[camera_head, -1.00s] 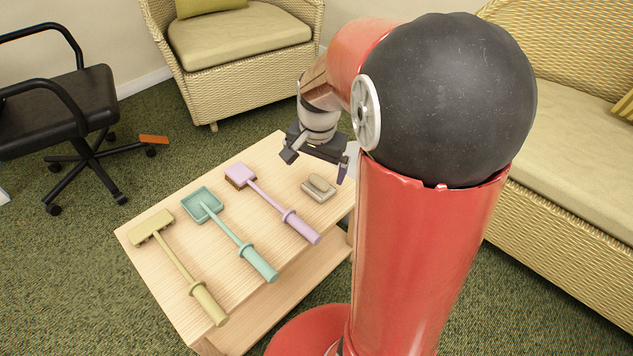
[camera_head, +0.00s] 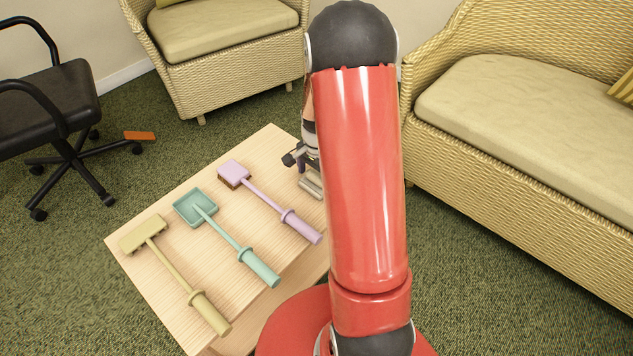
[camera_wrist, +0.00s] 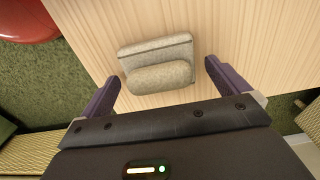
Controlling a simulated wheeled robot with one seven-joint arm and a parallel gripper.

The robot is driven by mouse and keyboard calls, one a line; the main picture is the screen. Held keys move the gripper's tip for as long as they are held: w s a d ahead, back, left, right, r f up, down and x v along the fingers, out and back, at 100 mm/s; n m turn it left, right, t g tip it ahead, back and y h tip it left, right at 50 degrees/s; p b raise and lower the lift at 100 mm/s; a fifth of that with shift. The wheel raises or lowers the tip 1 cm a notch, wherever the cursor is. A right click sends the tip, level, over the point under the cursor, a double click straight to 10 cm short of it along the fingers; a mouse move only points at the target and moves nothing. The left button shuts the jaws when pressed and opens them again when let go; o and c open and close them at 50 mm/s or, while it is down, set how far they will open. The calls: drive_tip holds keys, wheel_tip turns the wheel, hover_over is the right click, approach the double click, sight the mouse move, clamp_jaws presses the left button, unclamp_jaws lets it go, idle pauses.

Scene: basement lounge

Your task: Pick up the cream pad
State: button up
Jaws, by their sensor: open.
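The cream pad (camera_wrist: 158,48) lies on the wooden table and has a rounded raised grip along its top. In the wrist view it sits between and just beyond the fingertips of my gripper (camera_wrist: 158,78). The two purple fingers are spread wide, and nothing is held. In the head view the pad (camera_head: 311,184) shows at the table's far right part, partly hidden by my red arm. My gripper (camera_head: 299,164) shows there just above and behind the pad, also partly hidden by the arm.
On the table (camera_head: 265,150) lie a purple brush (camera_head: 268,200), a teal dustpan-like scoop (camera_head: 228,236) and a yellow-green tool (camera_head: 176,272), left of the pad. A wicker sofa (camera_head: 530,120) stands at right, a wicker armchair (camera_head: 220,50) behind, and a black office chair (camera_head: 50,105) at left.

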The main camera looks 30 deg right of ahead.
sight(318, 174)
drive_tip(key=shift+f, duration=0.25)
drive_tip(key=c, duration=1)
wheel_tip(318, 174, up, 20)
drive_tip(key=shift+r+p, duration=0.1)
drive_tip(key=shift+p, duration=0.45)
